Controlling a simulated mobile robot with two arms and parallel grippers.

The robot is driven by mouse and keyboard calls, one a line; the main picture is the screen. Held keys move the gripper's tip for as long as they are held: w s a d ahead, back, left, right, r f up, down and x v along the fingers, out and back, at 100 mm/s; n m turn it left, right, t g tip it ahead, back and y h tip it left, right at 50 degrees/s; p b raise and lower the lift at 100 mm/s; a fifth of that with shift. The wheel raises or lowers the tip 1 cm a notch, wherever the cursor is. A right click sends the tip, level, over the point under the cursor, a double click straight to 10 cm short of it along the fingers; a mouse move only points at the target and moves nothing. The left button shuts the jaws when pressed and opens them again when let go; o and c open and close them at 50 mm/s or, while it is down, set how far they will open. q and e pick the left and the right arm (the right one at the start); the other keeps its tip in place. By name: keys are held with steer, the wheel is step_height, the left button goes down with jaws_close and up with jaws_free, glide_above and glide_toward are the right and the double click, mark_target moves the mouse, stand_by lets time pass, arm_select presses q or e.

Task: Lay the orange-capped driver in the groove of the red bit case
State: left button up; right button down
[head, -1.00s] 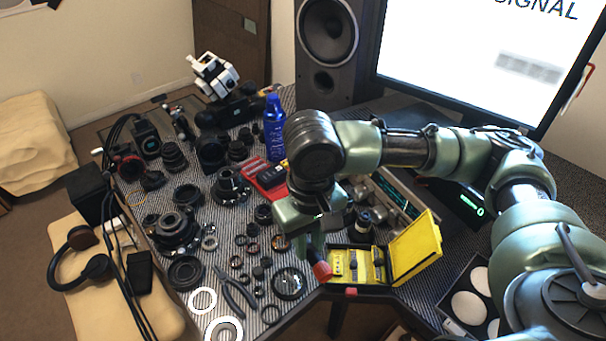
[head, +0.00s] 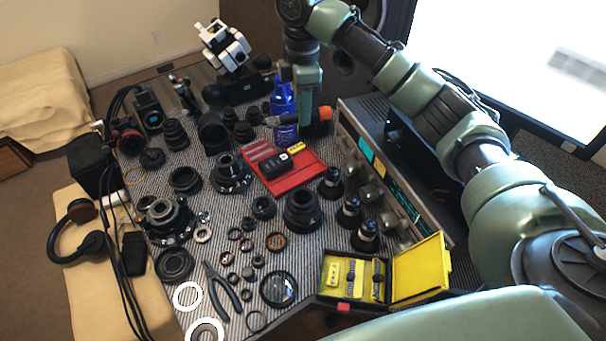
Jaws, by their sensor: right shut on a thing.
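The red bit case (head: 296,184) lies open on the striped desk mat near the middle of the head view. A black block and a small yellow piece lie in it; I cannot make out its groove clearly. My right gripper (head: 304,117) points down above and behind the case, in front of the blue bottle. It is shut on the orange-capped driver (head: 321,113), which is roughly level, with its orange cap to the right. The gripper hides part of the driver, and the two are apart from the case. My left gripper is not in view.
The blue bottle (head: 284,98) stands right behind the driver. An instrument box (head: 392,172) with lit displays is to the right. Lenses, rings and pliers (head: 223,289) crowd the mat. A yellow-lined open case (head: 421,271) sits at the front edge.

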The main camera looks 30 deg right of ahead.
steer(key=f+n, duration=0.1)
steer(key=f, duration=0.5)
steer(key=w+d+f+n, duration=0.1)
steer(key=f+n, duration=0.1)
steer(key=f, duration=0.5)
steer(key=d+f+n, duration=0.1)
steer(key=f, duration=0.5)
steer(key=shift+w+d+f+p, duration=0.15)
steer(key=shift+w+p, duration=0.25)
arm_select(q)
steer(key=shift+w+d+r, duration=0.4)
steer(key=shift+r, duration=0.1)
arm_select(e)
steer(key=shift+f, duration=0.5)
steer(key=shift+f, duration=0.3)
steer(key=c, duration=1.3)
jaws_free()
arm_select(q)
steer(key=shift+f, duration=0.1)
arm_select(e)
steer(key=shift+o, duration=0.2)
